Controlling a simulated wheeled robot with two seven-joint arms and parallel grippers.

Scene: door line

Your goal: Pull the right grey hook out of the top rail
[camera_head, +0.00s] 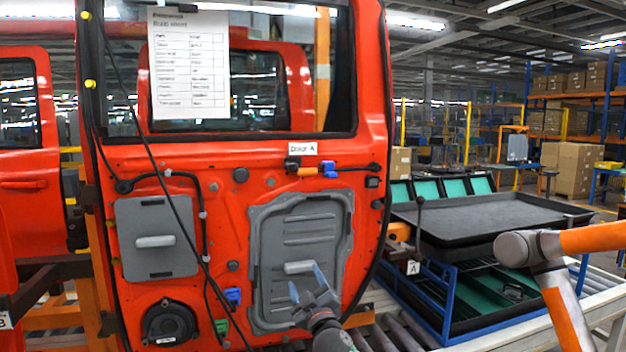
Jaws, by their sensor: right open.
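A red car door (220,190) labelled Door A fills the left and middle of the view. I cannot make out the right grey hook or the top rail; the door's upper edge runs up to the picture's top border. My left gripper is out of view.
A left grey panel (157,265) and a hanging black cable (178,215) are on the door. A paper sheet (189,64) covers part of the window. Right of the door stands a blue rack (448,300) with a black tray (490,220). Rollers (405,330) run below.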

